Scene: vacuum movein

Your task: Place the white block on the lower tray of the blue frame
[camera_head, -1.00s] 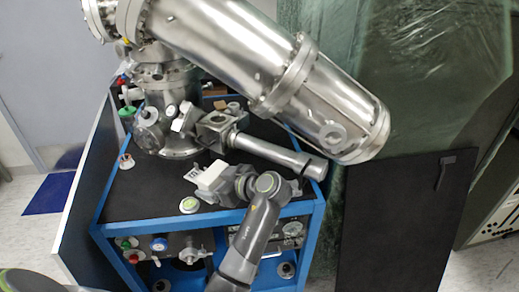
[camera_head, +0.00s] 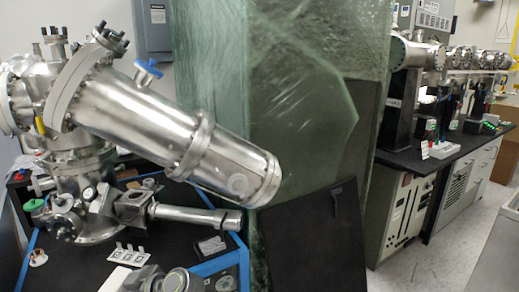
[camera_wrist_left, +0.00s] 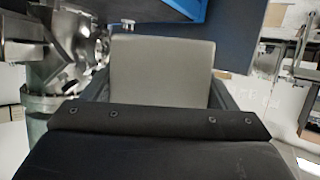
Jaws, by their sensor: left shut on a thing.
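The white block (camera_wrist_left: 162,70) fills the middle of the left wrist view, its pale grey-white face upright. My left gripper (camera_wrist_left: 160,95) is shut on it, with dark jaw parts on both sides and below. The blue frame (camera_wrist_left: 190,9) shows above and beyond the block in that view. In the head view the blue frame (camera_head: 216,263) is at lower left, only its dark top and upper edges visible; its lower tray is out of view.
A large metal vacuum chamber (camera_head: 150,125) stands on the frame's top, its tube sloping right. A small white piece with dark squares (camera_head: 128,255) is on the top. A black panel (camera_head: 315,240) leans right of the frame. Open floor (camera_head: 430,250) lies farther right.

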